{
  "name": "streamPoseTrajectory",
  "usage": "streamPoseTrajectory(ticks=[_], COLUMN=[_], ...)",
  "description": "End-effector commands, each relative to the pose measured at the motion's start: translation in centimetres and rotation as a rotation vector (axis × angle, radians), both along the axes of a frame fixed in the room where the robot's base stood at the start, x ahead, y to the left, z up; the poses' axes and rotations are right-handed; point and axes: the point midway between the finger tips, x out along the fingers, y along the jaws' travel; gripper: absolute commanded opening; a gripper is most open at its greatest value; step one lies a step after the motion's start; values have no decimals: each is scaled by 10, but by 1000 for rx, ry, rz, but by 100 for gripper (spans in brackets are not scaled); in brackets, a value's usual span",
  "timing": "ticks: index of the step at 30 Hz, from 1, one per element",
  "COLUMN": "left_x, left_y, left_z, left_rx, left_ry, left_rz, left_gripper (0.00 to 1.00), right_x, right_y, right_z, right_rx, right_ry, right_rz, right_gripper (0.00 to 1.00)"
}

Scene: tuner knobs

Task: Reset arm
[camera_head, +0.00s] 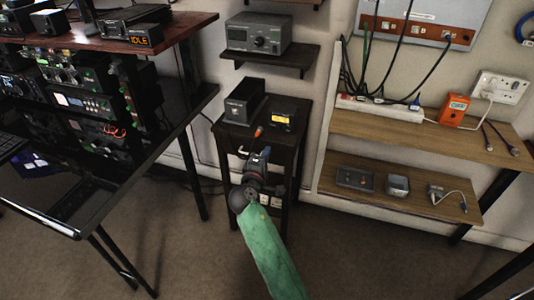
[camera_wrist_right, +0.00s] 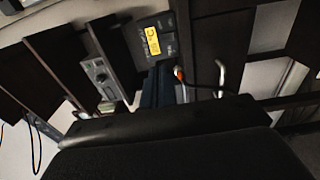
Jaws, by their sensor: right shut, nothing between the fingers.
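My right arm comes in from the bottom of the head view in a green sleeve. My right gripper (camera_head: 259,157) is at the front of the small dark stand (camera_head: 232,131), with its fingers pointing toward the stand. It is shut and empty. In the right wrist view the dark fingers (camera_wrist_right: 160,85) show close together at the middle. A small box with a yellow display (camera_head: 281,119) stands on the stand just beyond the gripper; it also shows in the right wrist view (camera_wrist_right: 153,41). An orange-tipped cable (camera_head: 259,131) lies beside it. My left gripper is out of view.
A dark box (camera_head: 244,102) is on the stand's left. A grey tuner unit with a knob (camera_head: 258,34) sits on a wall shelf above. A rack desk (camera_head: 110,160) is at left; wooden shelves (camera_head: 420,136) with a power strip are at right. The floor in front is clear.

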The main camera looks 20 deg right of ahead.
Motion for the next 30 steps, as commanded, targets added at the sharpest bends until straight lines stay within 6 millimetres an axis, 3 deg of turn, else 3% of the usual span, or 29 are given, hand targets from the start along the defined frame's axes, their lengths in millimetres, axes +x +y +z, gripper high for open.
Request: streamPoseTrajectory(ticks=[9, 14, 18, 23, 30], left_x=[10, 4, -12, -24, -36], left_y=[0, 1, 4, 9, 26], left_z=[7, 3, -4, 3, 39], left_rx=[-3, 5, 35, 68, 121], left_ry=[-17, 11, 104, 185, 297], left_rz=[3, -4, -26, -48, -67], left_gripper=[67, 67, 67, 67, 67], right_x=[0, -2, -8, -18, -45], right_y=[0, -4, -9, -9, 5], right_z=[0, -3, -21, -33, -39], right_rx=[3, 62, 239, 485, 927], right_ry=[-2, -25, -24, -16, 42], right_rz=[0, -21, -67, -105, -146], right_gripper=[0, 0, 0, 0, 0])
